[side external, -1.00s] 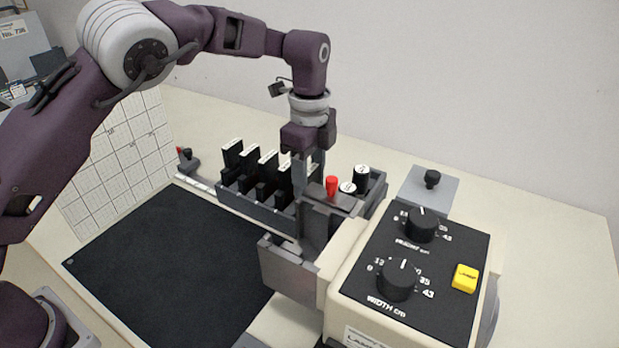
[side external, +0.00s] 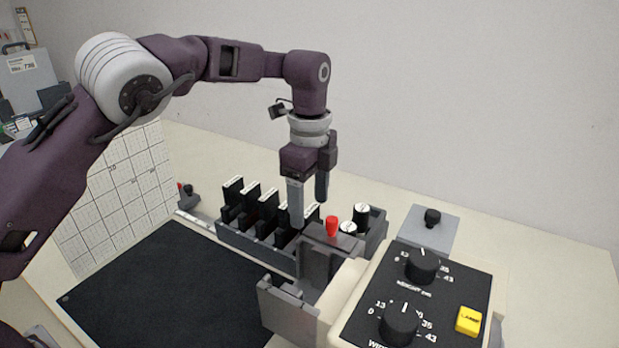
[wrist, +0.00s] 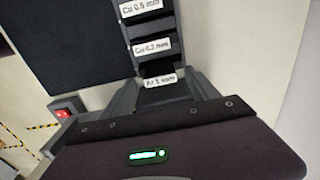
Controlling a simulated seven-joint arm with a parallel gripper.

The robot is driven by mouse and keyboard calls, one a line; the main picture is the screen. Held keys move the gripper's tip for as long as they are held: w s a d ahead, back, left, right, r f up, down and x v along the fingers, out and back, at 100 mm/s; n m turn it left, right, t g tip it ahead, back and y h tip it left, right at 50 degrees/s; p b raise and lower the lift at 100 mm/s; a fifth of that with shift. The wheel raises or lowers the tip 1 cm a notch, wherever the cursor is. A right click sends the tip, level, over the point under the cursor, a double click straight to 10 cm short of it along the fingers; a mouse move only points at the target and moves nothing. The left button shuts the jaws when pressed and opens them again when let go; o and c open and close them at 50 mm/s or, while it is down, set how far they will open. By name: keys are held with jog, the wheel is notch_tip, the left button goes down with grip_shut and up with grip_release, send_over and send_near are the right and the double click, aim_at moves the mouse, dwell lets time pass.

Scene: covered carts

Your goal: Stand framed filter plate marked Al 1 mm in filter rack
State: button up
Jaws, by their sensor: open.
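The filter plate marked Al 1 mm (wrist: 160,81) stands at the near end of the row in the filter rack (side external: 262,252), beside the Cu 0.2 mm plate. In the side view its white-topped edge (side external: 313,211) shows just below my gripper (side external: 309,212). My gripper is open, with its fingers apart above the rack's right part. No plate hangs from the fingers. In the wrist view the fingers reach toward the plate's end of the rack. The plate's lower part is hidden, so I cannot tell how deep it sits.
Plates marked Cu 0.2 mm (wrist: 153,46) and Cu 0.5 mm (wrist: 141,8) stand in the same row. A red peg (side external: 332,226) and black knobs are close right of my gripper. The knob panel (side external: 455,285) is at right. The dark mat (side external: 165,290) is clear.

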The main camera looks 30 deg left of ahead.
notch_tip(320, 180, up, 8)
jog(key=shift+f, duration=0.15)
jog(key=s+a+r+n+t+h, duration=0.2)
jog(key=s+a+r+n+t, duration=0.1)
jog(key=s+a+r+n, duration=0.9)
jog(key=s+f+n+t+y, duration=0.1)
jog(key=s+f+n, duration=0.2)
jog(key=s, duration=0.7)
jog(key=s+f+n+t+y, duration=0.1)
jog(key=s+f+n, duration=0.2)
jog(key=s+f, duration=0.3)
jog(key=s+a, duration=0.1)
jog(key=s, duration=0.4)
jog(key=shift+f+t, duration=0.3)
jog(key=shift+f, duration=0.05)
